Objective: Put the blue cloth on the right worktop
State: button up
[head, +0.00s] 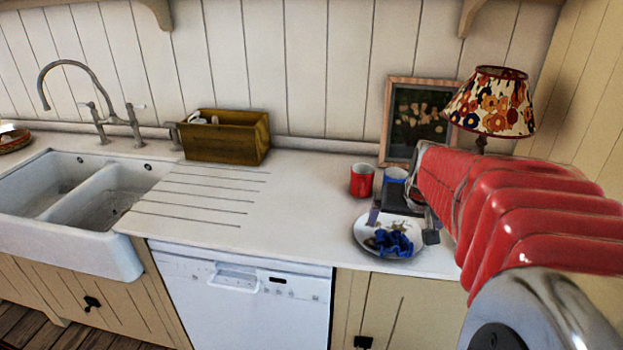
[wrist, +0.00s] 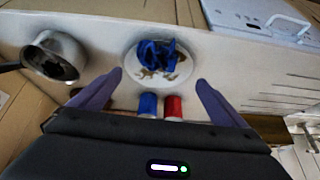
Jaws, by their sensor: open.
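The blue cloth (head: 395,243) lies crumpled on a white patterned plate (head: 364,240) near the front edge of the pale worktop (head: 300,215). In the wrist view the cloth (wrist: 163,56) sits on the plate (wrist: 130,66) ahead of my fingertips. My gripper (head: 402,226) is open and empty over the plate area. In the wrist view its two fingers (wrist: 160,77) stand wide apart, one on each side, with nothing between the tips. Its height above the cloth is hard to tell.
A red mug (head: 361,180) and a blue mug (head: 396,175) stand behind the plate. A metal pot (wrist: 55,57) stands beside it. A lamp (head: 491,105), framed picture (head: 418,120) and wooden box (head: 225,137) are farther back. The grooved worktop by the sink (head: 80,235) is clear.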

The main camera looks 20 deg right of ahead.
jog(key=s+a+n+y, duration=0.1)
jog(key=s+a+n, duration=0.2)
jog(key=a, duration=1.1)
jog(key=s+a+n+y, duration=0.2)
jog(key=s+a+n, duration=0.2)
jog(key=s+a, duration=0.4)
jog(key=a, duration=0.6)
jog(key=shift+r, duration=0.3)
jog(key=shift+d, duration=0.1)
jog(key=shift+c, duration=1.2)
